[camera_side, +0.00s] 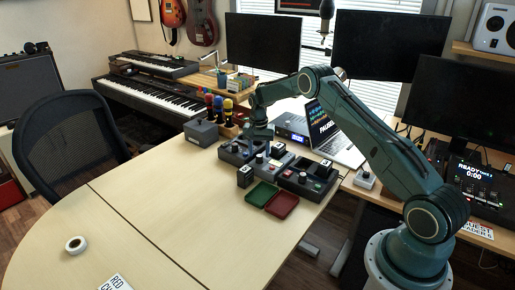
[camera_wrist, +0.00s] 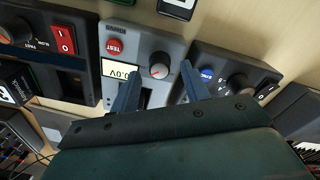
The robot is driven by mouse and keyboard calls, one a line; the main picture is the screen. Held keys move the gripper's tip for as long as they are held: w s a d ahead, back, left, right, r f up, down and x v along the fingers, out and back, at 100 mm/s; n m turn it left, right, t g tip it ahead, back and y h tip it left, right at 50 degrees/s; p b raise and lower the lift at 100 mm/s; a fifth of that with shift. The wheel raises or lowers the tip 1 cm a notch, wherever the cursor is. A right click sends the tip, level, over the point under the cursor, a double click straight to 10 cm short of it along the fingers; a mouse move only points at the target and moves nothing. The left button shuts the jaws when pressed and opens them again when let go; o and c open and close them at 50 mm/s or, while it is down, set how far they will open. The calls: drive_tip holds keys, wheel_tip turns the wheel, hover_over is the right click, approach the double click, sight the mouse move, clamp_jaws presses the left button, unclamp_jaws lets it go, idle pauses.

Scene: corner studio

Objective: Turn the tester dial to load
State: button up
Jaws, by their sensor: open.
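In the side view the tester (camera_side: 272,163) stands between two darker devices. My gripper (camera_wrist: 162,68) is open, its two fingertips apart on either side of the dial in the wrist view. I cannot tell whether they touch it. In the side view my gripper (camera_side: 259,134) is above the devices.
A dark device (camera_wrist: 85,28) with a red switch and one (camera_wrist: 230,65) with a blue button flank the tester closely. A laptop (camera_side: 350,153) stands behind. The table's left is mostly clear.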

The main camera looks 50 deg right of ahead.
sight(258, 156)
wheel_tip(258, 156, up, 13)
drive_tip(key=shift+w, duration=0.15)
idle(0.4)
drive_tip(key=shift+a+f, duration=0.1)
drive_tip(key=s+a+r+n+t, duration=0.1)
drive_tip(key=s+a+r+n, duration=0.2)
drive_tip(key=s+a+r, duration=0.6)
drive_tip(key=s+a+r+n+t, duration=0.25)
drive_tip(key=s+a+r, duration=0.35)
drive_tip(key=r, duration=0.5)
drive_tip(key=s+a+f+n+t, duration=0.1)
drive_tip(key=s+a+n, duration=0.2)
drive_tip(key=s, duration=0.9)
drive_tip(key=s+a+f+n+t, duration=0.1)
drive_tip(key=s+a+n, duration=0.3)
drive_tip(key=s+a, duration=0.3)
drive_tip(key=s, duration=0.4)
drive_tip(key=shift+s+f, duration=0.25)
drive_tip(key=shift+s, duration=0.15)
